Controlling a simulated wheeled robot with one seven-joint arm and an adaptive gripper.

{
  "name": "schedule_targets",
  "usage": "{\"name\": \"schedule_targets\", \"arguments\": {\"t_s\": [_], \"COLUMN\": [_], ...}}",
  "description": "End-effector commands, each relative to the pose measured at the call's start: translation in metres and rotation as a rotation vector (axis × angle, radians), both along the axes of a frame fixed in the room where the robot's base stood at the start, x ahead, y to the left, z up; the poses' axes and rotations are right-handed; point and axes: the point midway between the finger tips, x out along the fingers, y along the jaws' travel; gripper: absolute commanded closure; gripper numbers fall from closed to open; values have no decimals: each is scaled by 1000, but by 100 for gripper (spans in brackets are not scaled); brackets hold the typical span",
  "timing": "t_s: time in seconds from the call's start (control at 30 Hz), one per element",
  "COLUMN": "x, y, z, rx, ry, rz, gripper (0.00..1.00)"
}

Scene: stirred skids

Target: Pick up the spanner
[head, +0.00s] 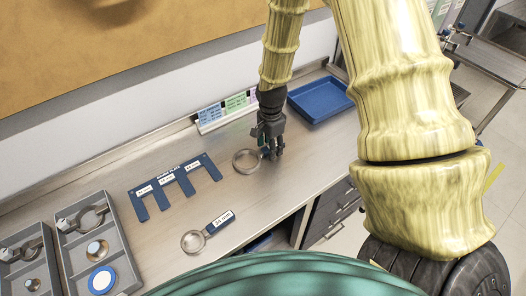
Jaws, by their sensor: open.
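No thing that I can surely call a spanner shows in the head view. A metal ring (241,162) lies on the bench just left of my gripper (272,156). Any handle it has is hidden behind the fingers, with a bit of green showing there. A second ring tool (194,241) with a dark blue labelled handle lies nearer the bench's front edge. My gripper is open and points down close to the bench, beside the first ring. I cannot tell whether its fingers touch the ring.
A blue comb-shaped plate (160,190) with labels lies left of centre. Grey trays (120,243) with metal parts and a blue-rimmed disc stand at the left. A blue tray (322,113) stands behind right. Label cards (226,108) stand along the wall. The bench between is clear.

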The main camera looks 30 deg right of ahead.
Motion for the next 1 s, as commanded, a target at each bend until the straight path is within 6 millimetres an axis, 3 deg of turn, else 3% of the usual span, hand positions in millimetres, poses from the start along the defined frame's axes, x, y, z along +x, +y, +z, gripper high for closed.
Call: {"name": "schedule_targets", "arguments": {"t_s": [0.3, 0.5, 0.6, 1.0], "x": [0, 0, 0, 1], "y": [0, 0, 0, 0], "z": [-2, -2, -2, 3], "rx": [0, 0, 0, -1], "ry": [0, 0, 0, -2], "rz": [0, 0, 1, 2], "gripper": [50, 86, 100, 100]}}
